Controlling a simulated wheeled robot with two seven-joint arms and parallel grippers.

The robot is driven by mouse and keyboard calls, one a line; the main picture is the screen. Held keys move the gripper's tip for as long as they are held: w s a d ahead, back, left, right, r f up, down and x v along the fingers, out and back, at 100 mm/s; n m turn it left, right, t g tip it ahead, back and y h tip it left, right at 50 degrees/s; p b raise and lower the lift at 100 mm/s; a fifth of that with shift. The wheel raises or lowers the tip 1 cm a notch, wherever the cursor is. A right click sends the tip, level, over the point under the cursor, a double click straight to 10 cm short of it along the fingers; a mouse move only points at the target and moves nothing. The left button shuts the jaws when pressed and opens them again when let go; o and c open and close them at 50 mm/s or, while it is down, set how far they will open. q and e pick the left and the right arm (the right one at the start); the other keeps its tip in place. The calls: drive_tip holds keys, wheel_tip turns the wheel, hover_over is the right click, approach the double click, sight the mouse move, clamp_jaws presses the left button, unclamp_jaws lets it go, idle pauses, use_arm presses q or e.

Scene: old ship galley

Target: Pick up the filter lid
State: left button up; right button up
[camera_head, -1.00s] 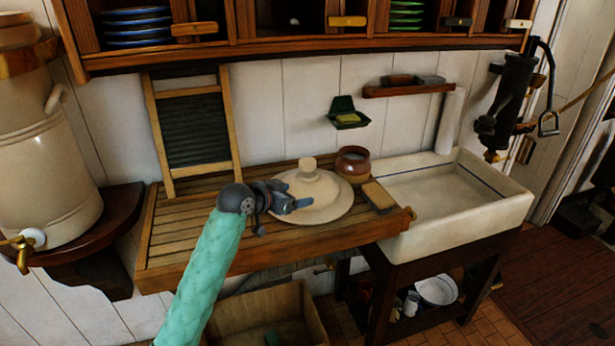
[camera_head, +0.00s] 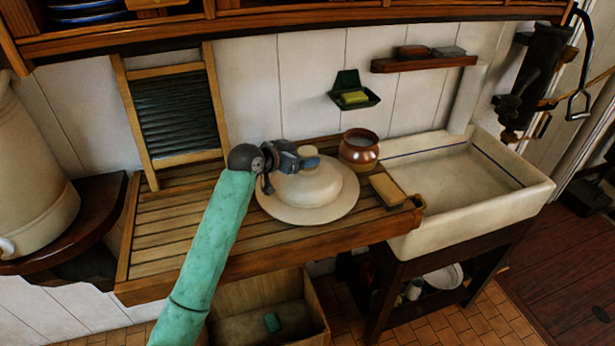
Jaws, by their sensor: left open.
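The filter lid (camera_head: 325,205) is a round cream lid with a wide brim and a knob on top. It lies flat on the slatted wooden drainboard (camera_head: 165,250), left of the sink. My left gripper (camera_head: 308,160) is open and at the height of the lid's knob, whose left part it hides. Whether the fingers touch the knob I cannot tell. My left arm, in a green sleeve, reaches in from the lower left. My right gripper is not in view.
A brown pot (camera_head: 359,152) stands close behind the lid's right side. A brush or block (camera_head: 388,190) lies right of the lid, before the white sink (camera_head: 460,195). A washboard (camera_head: 178,115) leans on the wall behind. A wooden crate (camera_head: 255,290) is below.

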use_arm(q)
drive_tip(key=shift+w+d+f+p, duration=0.1)
drive_tip(key=shift+w+d+p, duration=0.35)
drive_tip(key=shift+p, duration=0.65)
drive_tip(key=p+x, duration=0.1)
drive_tip(key=x, duration=0.2)
drive_tip(key=shift+s+d+f+p, duration=0.1)
drive_tip(key=shift+s+p, duration=0.1)
drive_tip(key=shift+p, duration=0.2)
drive_tip(key=shift+w+d+f, duration=0.15)
drive_tip(key=shift+w+f, duration=0.1)
drive_tip(key=shift+f, duration=0.05)
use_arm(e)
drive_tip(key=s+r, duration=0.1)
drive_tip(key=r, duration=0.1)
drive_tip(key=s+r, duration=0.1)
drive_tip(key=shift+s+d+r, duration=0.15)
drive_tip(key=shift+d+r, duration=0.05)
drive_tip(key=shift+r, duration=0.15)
use_arm(q)
drive_tip(key=c, duration=1.6)
drive_tip(key=shift+r, duration=0.1)
clamp_jaws()
